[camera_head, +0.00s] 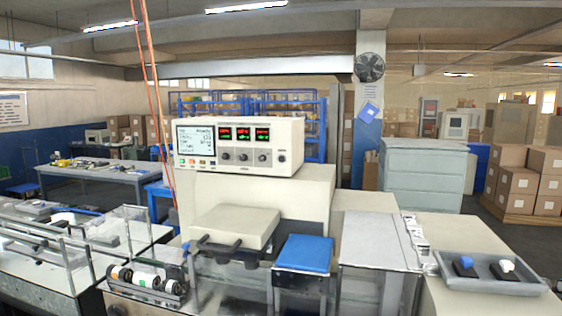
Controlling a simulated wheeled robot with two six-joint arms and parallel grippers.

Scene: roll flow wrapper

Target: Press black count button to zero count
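A cream control box (290,135) stands on top of the machine housing near the middle of the view. Its front has a lit screen (195,139) on the left and several small red and green displays (242,134) to the right. Below the displays is a row of small dark round controls (243,157), with another dark round one (282,158) at the right end. The labels are too small to read, so I cannot tell which is the black count button. Neither of my grippers is in view.
A cream cover (235,226) with dark handles and a blue block (304,252) sit in front of the housing. Rollers (145,279) are at lower left. A grey tray (470,285) at right holds a blue-topped and a white-topped item. The space before the control box's face looks clear.

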